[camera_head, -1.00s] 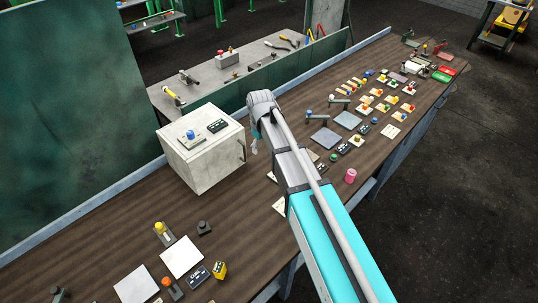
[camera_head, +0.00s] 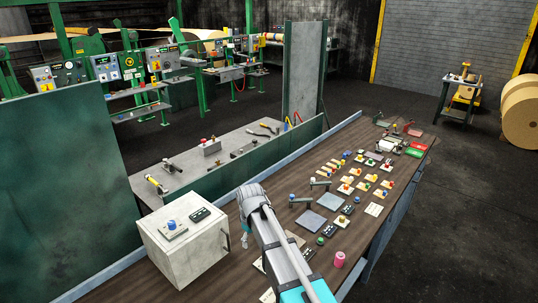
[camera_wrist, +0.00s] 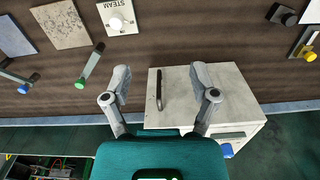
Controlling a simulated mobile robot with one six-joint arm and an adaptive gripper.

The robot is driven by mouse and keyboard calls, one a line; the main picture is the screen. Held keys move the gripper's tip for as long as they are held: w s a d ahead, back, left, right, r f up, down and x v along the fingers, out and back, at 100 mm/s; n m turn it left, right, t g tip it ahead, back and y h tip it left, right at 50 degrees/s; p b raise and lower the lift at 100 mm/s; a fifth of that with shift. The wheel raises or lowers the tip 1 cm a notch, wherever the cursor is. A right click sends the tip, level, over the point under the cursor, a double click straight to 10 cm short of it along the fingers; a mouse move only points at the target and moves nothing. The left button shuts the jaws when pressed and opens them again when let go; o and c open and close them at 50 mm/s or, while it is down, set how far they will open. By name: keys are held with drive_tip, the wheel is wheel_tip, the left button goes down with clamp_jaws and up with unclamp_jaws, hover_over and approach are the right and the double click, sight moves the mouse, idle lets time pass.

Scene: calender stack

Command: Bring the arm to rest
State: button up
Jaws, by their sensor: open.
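My gripper (camera_head: 245,238) hangs from my arm over the brown workbench (camera_head: 330,150), just right of the white cabinet (camera_head: 187,252) in the head view. In the wrist view my gripper (camera_wrist: 163,88) has its two fingers spread wide with nothing between them. The cabinet front (camera_wrist: 190,90) with its dark handle (camera_wrist: 158,90) lies beyond the fingers. I cannot tell the exact gap between fingertips and cabinet. My arm reaches in from the lower edge of the head view, hiding part of the bench.
Several button boxes, levers and plates cover the bench to the right, with a pink cylinder (camera_head: 339,259) near the front edge. A blue-knobbed box (camera_head: 172,227) sits on the cabinet. A green panel (camera_head: 68,185) stands behind it. Dark floor lies open at right.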

drive_tip(key=s+d+f+m+b, duration=0.3)
drive_tip(key=s+d, duration=0.1)
drive_tip(key=d, duration=0.4)
drive_tip(key=s+d+f+m+b, duration=0.3)
drive_tip(key=s+d+f+b, duration=0.1)
drive_tip(key=d, duration=0.5)
drive_tip(key=s+d+f+m+b, duration=0.3)
drive_tip(key=s+d+f+b, duration=0.1)
drive_tip(key=d, duration=0.4)
drive_tip(key=shift+s+d+m, duration=0.3)
drive_tip(key=shift+s+d, duration=0.05)
drive_tip(key=shift+s, duration=0.45)
drive_tip(key=shift+f, duration=0.1)
